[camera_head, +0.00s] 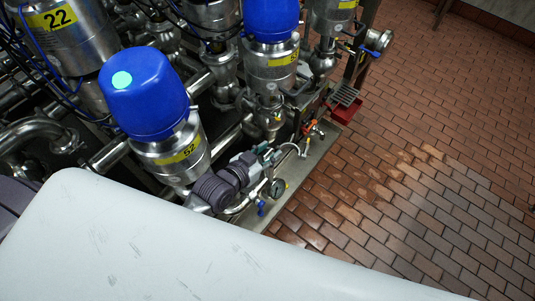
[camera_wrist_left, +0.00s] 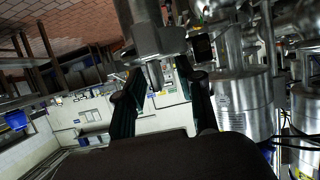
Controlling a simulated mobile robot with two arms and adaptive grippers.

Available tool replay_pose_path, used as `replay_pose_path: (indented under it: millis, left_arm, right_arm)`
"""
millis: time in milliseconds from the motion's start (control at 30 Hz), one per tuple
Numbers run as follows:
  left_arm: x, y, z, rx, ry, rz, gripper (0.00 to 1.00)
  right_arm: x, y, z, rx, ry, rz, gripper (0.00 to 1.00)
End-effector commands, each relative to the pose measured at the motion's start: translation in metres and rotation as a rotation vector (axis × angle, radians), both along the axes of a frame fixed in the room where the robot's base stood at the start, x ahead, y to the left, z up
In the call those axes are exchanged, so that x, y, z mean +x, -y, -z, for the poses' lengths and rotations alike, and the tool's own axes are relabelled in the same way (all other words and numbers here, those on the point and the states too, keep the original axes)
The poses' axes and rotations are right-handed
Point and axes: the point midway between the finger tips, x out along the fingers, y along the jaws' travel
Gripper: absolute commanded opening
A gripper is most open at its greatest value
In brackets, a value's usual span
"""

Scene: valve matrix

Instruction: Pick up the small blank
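My left gripper (camera_head: 268,155) is beside the lower pipework, right of the blue-capped valve marked 52. In the left wrist view my left gripper (camera_wrist_left: 158,70) shows two dark green fingers spread wide apart. A short steel stub (camera_wrist_left: 155,76) on the end of a larger steel fitting (camera_wrist_left: 152,32) appears between the fingertips, with gaps on both sides. I cannot tell whether this stub is the small blank. In the head view the gripper is small and partly lost against the pipes. My right gripper is in neither view.
Valve 52 (camera_head: 148,94) stands close to my left arm, with more steel valves behind. A pressure gauge (camera_head: 277,187) and a blue-handled tap (camera_head: 261,207) sit just below the gripper. A red tray (camera_head: 346,111) lies near the pipes. The brick floor (camera_head: 440,150) is clear.

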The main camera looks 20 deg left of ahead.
Motion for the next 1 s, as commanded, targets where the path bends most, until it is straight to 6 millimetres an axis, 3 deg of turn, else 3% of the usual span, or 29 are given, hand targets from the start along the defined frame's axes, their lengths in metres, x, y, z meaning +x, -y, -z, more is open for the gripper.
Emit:
replay_pose_path:
  millis: [67, 300, 767, 1000]
  left_arm:
    - [0.000, 0.000, 0.000, 0.000, 0.000, 0.000, 0.38]
    - [-0.001, 0.000, 0.000, 0.000, 0.000, 0.000, 0.00]
    - [-0.001, 0.000, -0.002, 0.001, 0.000, 0.000, 0.00]
    - [0.000, 0.000, -0.027, 0.000, 0.004, 0.002, 0.00]
  right_arm:
    - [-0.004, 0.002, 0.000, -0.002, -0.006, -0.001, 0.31]
    - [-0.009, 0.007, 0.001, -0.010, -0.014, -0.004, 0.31]
    - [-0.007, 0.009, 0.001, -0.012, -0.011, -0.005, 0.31]
    - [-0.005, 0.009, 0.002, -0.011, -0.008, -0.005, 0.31]
